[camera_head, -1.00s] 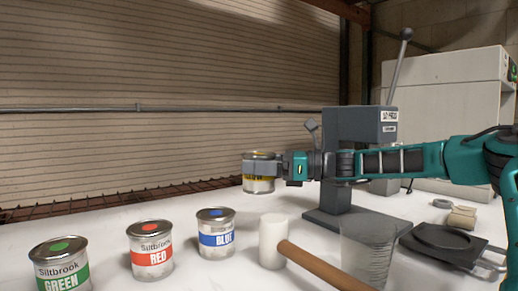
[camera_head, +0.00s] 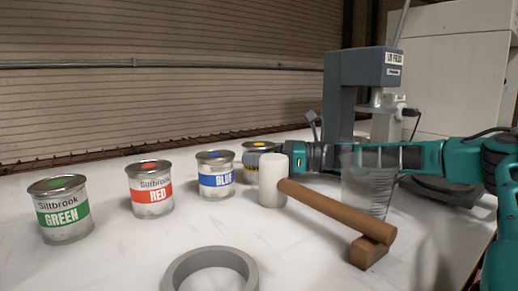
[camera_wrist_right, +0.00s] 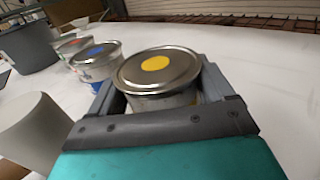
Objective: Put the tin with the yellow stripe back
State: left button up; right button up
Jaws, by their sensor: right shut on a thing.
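The tin with the yellow stripe (camera_head: 256,146) stands upright at the right end of the row of tins, just right of the blue tin (camera_head: 215,176). Its yellow-dotted lid shows in the right wrist view (camera_wrist_right: 158,68). My right gripper (camera_head: 274,149) comes in from the right and is shut on this tin, with a finger on each side of it (camera_wrist_right: 160,92). The mallet head hides part of the tin and fingers in the head view. I cannot tell whether the tin's base touches the table. My left gripper is not in view.
The red tin (camera_head: 150,190) and green tin (camera_head: 60,210) continue the row leftward. A mallet (camera_head: 335,209) stands in front of my right gripper, beside a clear cup (camera_head: 367,190). A grey ring (camera_head: 210,268) lies in front; a press (camera_head: 345,100) stands behind.

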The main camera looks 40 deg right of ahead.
jog(key=shift+r, duration=0.1)
jog(key=o, duration=1.2)
jog(key=shift+s+d+r+p, duration=0.15)
jog(key=shift+s+d+p, duration=0.1)
jog(key=shift+p, duration=0.15)
jog(key=shift+p+v, duration=0.8)
jog(key=shift+p, duration=0.2)
jog(key=shift+s+d+p, duration=0.35)
jog(key=shift+s, duration=0.25)
jog(key=shift+s+d+p, duration=0.4)
jog(key=shift+s+d, duration=0.05)
jog(key=shift+s, duration=0.1)
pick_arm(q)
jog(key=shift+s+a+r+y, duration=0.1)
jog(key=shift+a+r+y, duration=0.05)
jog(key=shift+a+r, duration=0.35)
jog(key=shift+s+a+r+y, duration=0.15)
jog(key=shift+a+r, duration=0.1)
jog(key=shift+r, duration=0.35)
pick_arm(e)
jog(key=shift+v, duration=1.2)
